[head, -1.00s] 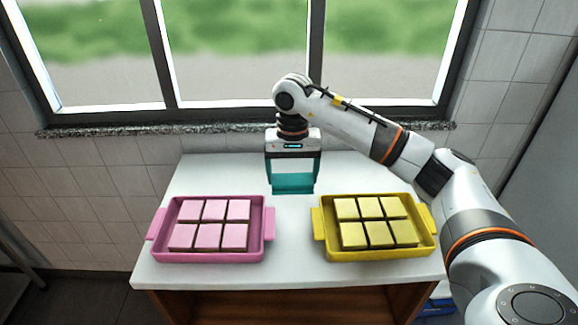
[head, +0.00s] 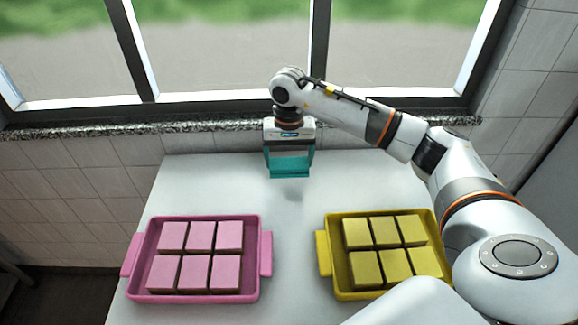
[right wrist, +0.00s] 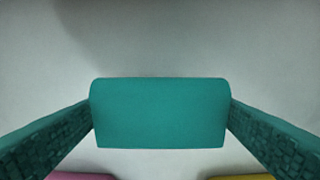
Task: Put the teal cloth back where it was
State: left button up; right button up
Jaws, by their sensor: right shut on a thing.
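The teal cloth (head: 289,171) is a folded block between the fingers of my right gripper (head: 289,166), at the back middle of the white table. My right gripper is shut on it. The cloth appears held above the table, with a faint shadow on the tabletop below it. In the right wrist view the cloth (right wrist: 160,112) spans the gap between the two teal-looking fingers, with plain tabletop beyond it. My left gripper is not in view.
A pink tray (head: 197,297) with several pink-topped squares stands at the front left. A yellow tray (head: 327,275) with several yellow-topped squares stands at the front right, partly behind my right arm. The white table (head: 215,180) is bare between and behind them. A granite sill and window are behind.

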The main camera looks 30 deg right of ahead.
aim_at(289, 161)
notch_tip(289, 161, down, 3)
jog(key=shift+f, duration=0.1)
jog(key=shift+f+p, duration=0.3)
jog(key=shift+f, duration=0.05)
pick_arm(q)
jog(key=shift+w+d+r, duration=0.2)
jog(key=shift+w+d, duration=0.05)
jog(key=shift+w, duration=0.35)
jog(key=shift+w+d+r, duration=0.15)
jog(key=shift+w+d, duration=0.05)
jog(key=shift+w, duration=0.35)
pick_arm(e)
jog(key=shift+f, duration=0.2)
jog(key=o, duration=0.7)
jog(key=shift+r, duration=0.1)
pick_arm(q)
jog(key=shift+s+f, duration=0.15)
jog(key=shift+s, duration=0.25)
pick_arm(e)
jog(key=shift+r, duration=0.1)
